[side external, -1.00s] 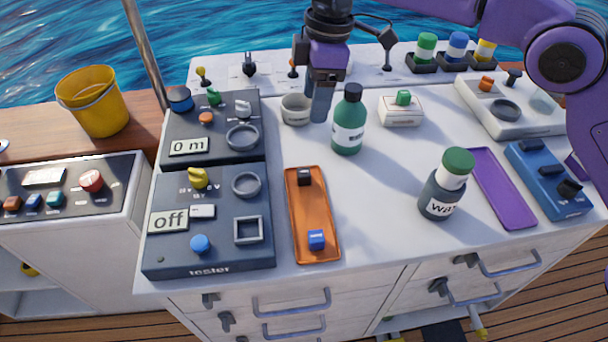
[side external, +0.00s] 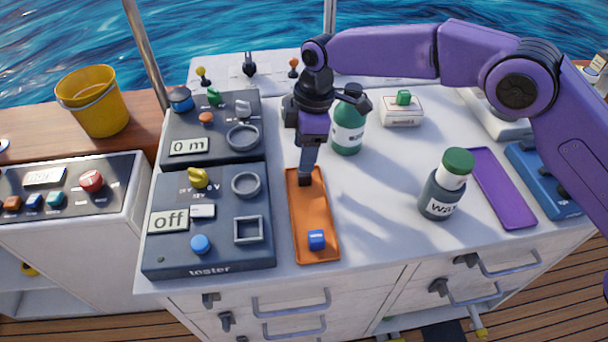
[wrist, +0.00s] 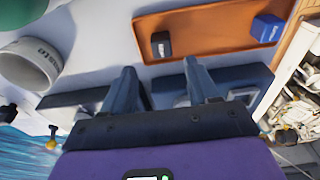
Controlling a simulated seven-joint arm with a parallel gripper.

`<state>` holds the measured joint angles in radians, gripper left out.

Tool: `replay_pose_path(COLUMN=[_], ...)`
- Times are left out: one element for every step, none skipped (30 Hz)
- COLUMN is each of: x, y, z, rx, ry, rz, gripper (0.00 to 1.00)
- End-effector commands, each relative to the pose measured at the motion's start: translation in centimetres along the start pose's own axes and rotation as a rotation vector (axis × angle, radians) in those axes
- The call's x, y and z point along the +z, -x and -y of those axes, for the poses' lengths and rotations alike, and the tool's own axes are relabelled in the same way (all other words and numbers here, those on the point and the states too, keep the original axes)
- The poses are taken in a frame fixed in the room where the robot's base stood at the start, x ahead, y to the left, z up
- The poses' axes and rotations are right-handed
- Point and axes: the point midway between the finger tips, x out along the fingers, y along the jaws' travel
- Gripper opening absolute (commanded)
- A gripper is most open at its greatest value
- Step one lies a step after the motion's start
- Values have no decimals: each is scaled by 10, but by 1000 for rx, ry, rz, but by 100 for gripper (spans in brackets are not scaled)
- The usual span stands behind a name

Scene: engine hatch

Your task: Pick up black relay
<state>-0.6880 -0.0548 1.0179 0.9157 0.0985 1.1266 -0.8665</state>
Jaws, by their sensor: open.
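The black relay (wrist: 161,44) is a small dark cube in the orange tray (side external: 315,215). In the wrist view it lies just beyond my fingertips, roughly in line with the gap between them. In the side view it is mostly hidden behind or under my fingers. My gripper (side external: 305,178) is over the back end of the tray, pointing down. In the wrist view my gripper (wrist: 162,70) has its two fingers apart with nothing between them. A blue relay (side external: 316,239) sits at the tray's front end and also shows in the wrist view (wrist: 267,27).
The tester panel (side external: 208,258) stands close left of the tray. A green bottle (side external: 347,138) is behind and right of the gripper. A wax bottle (side external: 438,205) and a purple tray (side external: 502,190) are farther right. Clear counter lies between the orange tray and wax bottle.

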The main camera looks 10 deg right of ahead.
Motion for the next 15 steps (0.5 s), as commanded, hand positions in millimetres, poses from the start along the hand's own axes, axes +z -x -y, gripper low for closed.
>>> replay_pose_path(x=[0, 1, 2, 3, 3, 5, 6, 6, 6, 6, 6, 6, 6, 6, 6], y=[-3, -5, -9, -13, -17, -24, -28, -32, -37, -41, -44, -48, -50, -51, -52], z=[0, 1, 2, 2, 3, 4, 4, 4, 4, 4, 4, 4, 4, 4, 4], rx=[-1, -2, -4, -4, -4, -5, -4, -4, -3, -3, -3, -3, -2, -2, -1], ry=[0, 0, 0, 0, 0, -1, -1, -1, 0, 0, 0, 0, 0, 0, 0], rz=[1, 2, 3, 3, 3, 4, 3, 3, 2, 2, 2, 2, 1, 1, 1], gripper=[60, 60, 60, 60, 60, 60, 60, 60, 60, 60, 60, 60, 60, 60, 60])
